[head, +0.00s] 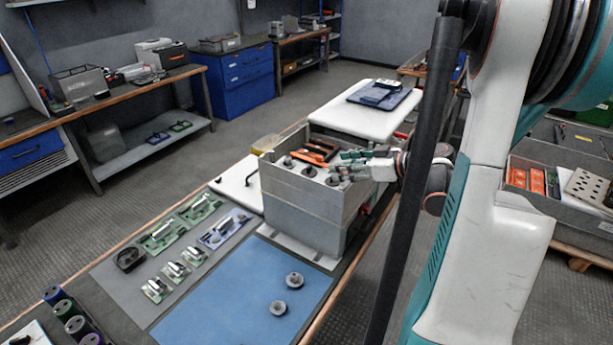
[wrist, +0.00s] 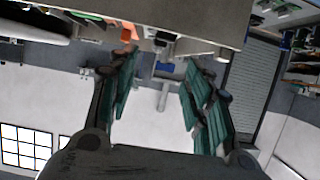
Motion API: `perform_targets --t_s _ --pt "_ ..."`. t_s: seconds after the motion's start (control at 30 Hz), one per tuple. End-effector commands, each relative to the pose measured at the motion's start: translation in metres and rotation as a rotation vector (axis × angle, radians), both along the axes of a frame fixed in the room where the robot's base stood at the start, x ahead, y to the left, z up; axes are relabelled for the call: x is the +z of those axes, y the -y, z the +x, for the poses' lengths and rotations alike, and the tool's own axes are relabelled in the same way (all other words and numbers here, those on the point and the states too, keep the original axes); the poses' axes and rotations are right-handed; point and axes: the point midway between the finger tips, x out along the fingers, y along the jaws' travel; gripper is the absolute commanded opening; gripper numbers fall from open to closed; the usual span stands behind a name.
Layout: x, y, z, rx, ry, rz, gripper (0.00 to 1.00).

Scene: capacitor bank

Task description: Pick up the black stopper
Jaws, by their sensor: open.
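Several small dark round pieces, stopper-like, sit along the top of the grey metal box (head: 300,205). One dark piece (head: 288,161) is at the left, one (head: 309,171) in the middle, and one (head: 332,181) at the right, just below my gripper (head: 346,164). I cannot tell which one is the black stopper. My gripper reaches in from the right over the box, and its fingers hide part of the top. In the wrist view my gripper (wrist: 164,78) has its fingers wide apart with nothing between them. The box edge (wrist: 190,22) crosses the top of that view.
Two grey round pieces lie on the blue mat (head: 225,305) in front of the box. Circuit boards (head: 165,235) and metal parts lie to its left. Orange items (head: 315,153) stand inside the box. A white case (head: 352,108) is behind it. The blue mat is mostly clear.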

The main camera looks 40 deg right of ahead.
Motion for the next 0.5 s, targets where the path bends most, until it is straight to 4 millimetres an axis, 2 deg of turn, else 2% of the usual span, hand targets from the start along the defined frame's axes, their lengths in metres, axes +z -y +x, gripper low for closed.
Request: perform_targets --t_s 0.2,0.5 --pt "-0.016 -0.012 0.033 0.002 -0.001 0.000 0.46" --pt "-0.022 -0.017 0.049 0.000 -0.001 0.000 0.46"
